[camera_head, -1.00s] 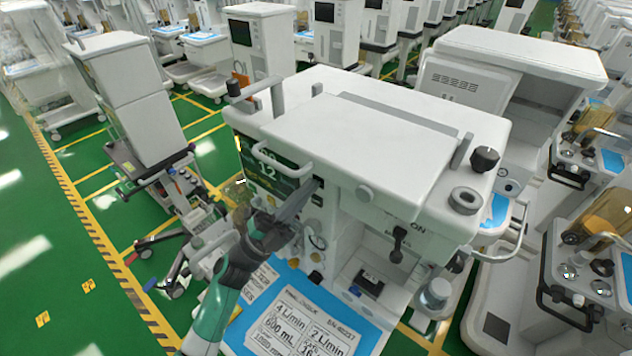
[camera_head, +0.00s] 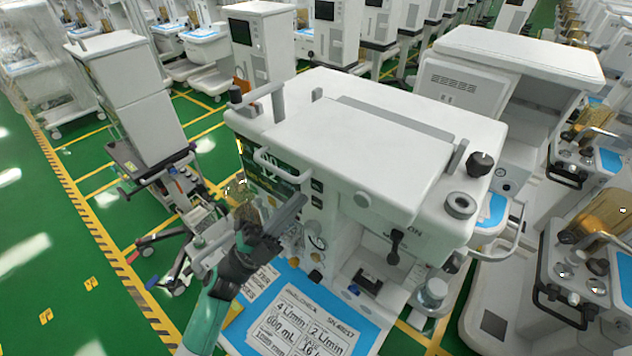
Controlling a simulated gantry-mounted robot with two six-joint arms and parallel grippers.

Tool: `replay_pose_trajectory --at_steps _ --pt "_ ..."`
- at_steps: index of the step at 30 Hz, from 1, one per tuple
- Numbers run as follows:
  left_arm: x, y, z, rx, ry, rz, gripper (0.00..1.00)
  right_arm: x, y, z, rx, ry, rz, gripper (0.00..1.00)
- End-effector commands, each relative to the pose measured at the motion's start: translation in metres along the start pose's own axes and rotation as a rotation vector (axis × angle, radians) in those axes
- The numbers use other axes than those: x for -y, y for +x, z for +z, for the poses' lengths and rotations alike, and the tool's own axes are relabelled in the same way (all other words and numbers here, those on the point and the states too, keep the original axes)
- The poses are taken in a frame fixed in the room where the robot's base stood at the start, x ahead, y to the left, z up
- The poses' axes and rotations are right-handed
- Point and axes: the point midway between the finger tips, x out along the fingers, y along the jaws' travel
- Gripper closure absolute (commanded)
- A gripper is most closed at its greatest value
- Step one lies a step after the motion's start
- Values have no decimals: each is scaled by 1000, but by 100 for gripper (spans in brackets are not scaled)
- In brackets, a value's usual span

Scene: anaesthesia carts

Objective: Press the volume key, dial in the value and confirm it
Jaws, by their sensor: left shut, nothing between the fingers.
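A round dial (camera_head: 317,242) sits lower on the same front. My left gripper (camera_head: 301,203) is shut and empty, its tips in front of the panel just left of the lower keys. I cannot tell whether it touches the panel. It hides part of the screen's lower edge. My right gripper is not in view.
A printed card (camera_head: 300,325) on a blue mat (camera_head: 365,336) lies on the machine's work surface, with readable values such as 600 mL. Another machine (camera_head: 520,60) stands close on the right. Green floor (camera_head: 60,250) is open at the left.

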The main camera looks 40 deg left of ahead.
Motion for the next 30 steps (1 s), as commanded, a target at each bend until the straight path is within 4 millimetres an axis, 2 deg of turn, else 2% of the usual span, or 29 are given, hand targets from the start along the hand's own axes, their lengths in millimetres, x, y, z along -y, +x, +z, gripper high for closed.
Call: replay_pose_trajectory --at_steps 6,12,30 --pt "14 -14 -12 2 0 0 100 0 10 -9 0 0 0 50" --pt "19 -24 -18 1 0 -1 100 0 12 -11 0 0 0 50" --pt "18 -24 -18 0 0 0 100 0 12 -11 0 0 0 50"
